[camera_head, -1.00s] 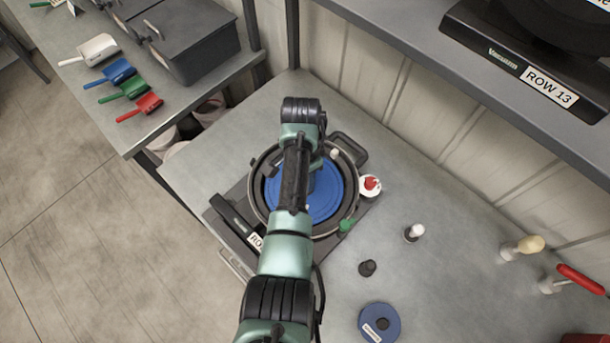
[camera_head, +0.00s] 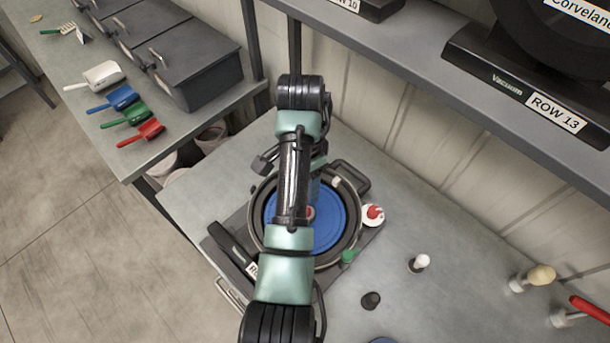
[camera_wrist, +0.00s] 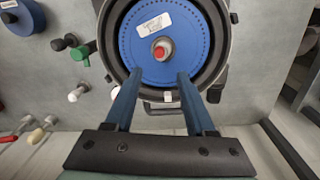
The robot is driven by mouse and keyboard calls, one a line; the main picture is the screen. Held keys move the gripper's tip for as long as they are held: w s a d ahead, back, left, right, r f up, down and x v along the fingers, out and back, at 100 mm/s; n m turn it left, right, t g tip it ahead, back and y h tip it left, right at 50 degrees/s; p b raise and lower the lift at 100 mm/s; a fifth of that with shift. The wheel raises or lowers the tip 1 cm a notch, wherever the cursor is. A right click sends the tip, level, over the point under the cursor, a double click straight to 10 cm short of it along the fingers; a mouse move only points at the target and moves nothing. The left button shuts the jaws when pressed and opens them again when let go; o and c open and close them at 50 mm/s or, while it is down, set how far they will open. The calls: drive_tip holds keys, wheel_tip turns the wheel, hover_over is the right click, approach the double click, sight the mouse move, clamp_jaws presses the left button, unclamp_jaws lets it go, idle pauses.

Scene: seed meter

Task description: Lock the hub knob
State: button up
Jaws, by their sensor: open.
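The hub knob (camera_wrist: 162,51) is a small pale hub with a red centre, in the middle of a blue perforated seed disc (camera_wrist: 187,28) with a white label. In the head view the hub knob (camera_head: 309,212) shows beside my arm, and the blue disc (camera_head: 333,210) is partly covered by it. A dark round housing (camera_wrist: 228,70) surrounds the disc. My gripper (camera_wrist: 158,75) is open and empty. Its two blue fingers reach over the disc's near edge, apart from the knob, which lies just beyond the fingertips. Their height above the disc is unclear.
Around the housing are a red-topped white dial (camera_head: 374,213), a green knob (camera_head: 347,257), a black knob (camera_head: 371,300) and a white-topped peg (camera_head: 419,262). A shelf (camera_head: 430,75) overhangs the back. Scoops (camera_head: 123,97) lie on the left bench.

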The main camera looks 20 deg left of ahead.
wheel_tip(320, 180, up, 3)
drive_tip(key=shift+r+p, duration=0.1)
drive_tip(key=shift+p, duration=1)
